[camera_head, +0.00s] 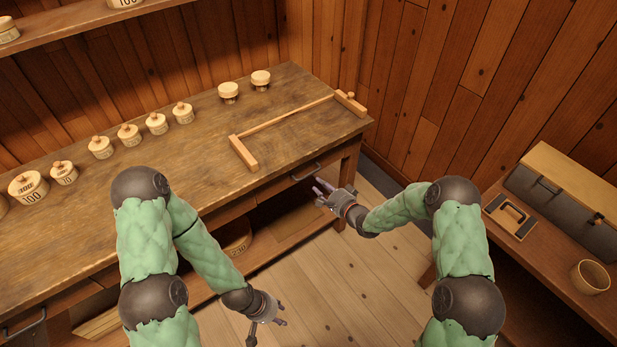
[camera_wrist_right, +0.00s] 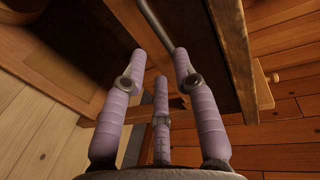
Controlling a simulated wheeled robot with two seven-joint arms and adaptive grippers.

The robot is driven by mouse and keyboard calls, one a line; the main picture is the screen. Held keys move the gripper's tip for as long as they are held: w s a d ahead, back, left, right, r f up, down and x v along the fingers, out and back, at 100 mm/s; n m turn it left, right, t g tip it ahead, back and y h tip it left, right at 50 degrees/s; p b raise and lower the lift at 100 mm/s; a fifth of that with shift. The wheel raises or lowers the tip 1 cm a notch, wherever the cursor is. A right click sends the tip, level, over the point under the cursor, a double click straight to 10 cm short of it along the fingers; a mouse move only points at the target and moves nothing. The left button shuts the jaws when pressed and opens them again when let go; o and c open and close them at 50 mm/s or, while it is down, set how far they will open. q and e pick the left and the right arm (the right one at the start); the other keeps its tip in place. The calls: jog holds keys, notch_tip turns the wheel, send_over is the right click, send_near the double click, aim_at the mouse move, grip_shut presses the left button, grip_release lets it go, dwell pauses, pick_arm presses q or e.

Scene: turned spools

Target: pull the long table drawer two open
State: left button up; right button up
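The long wooden table (camera_head: 190,180) has a drawer front at its right end with a dark bar handle (camera_head: 305,173); that drawer looks shut. In the right wrist view the handle (camera_wrist_right: 154,25) runs down between the fingertips. My right gripper (camera_head: 322,190) is just below and right of the handle in the head view. Its purple fingers (camera_wrist_right: 160,60) are spread in the wrist view, with no clear grip on the bar. A second handle (camera_head: 22,326) shows at the table's left. My left gripper (camera_head: 267,331) hangs low over the floor, fingers apart and empty.
Several lidded spools (camera_head: 101,147) stand along the table, and a wooden frame (camera_head: 285,120) lies near its right end. A basket (camera_head: 237,238) sits on the lower shelf. A side bench (camera_head: 550,245) stands right. Floor (camera_head: 330,280) before the table is clear.

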aim_at(309, 174)
jog(key=b+x, duration=0.2)
jog(key=x, duration=0.5)
jog(key=shift+w+a+f, duration=0.15)
jog(key=shift+w+a, duration=0.1)
jog(key=shift+w, duration=0.05)
jog(key=shift+w+a, duration=0.2)
jog(key=shift+w, duration=0.1)
grip_shut()
